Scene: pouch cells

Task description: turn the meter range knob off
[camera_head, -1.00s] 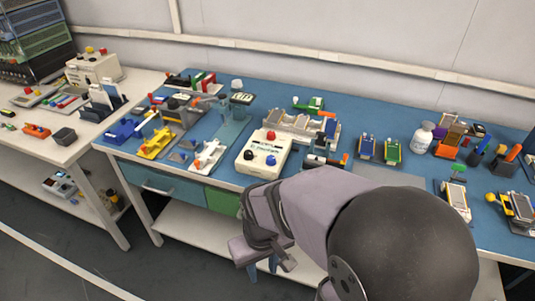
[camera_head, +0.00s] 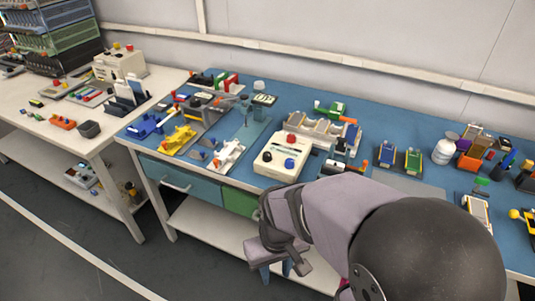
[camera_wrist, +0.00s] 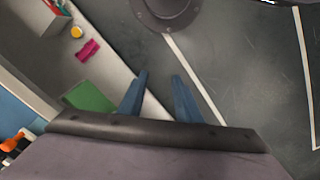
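A small dark device with a pale display (camera_head: 264,100) stands at the back of the blue bench mat and looks like a meter; its knob is too small to make out. My gripper (camera_head: 276,270) hangs in front of the bench, below the tabletop and apart from both devices. In the wrist view my gripper (camera_wrist: 158,92) has its two blue fingers spread, with nothing between them, pointing towards the floor.
A green drawer front (camera_head: 240,201) is close behind my gripper. A yellow fixture (camera_head: 180,139) and a white fixture (camera_head: 228,154) stand left of the cream box. Blue and green modules and a white bottle (camera_head: 443,152) stand to the right. The floor in front is clear.

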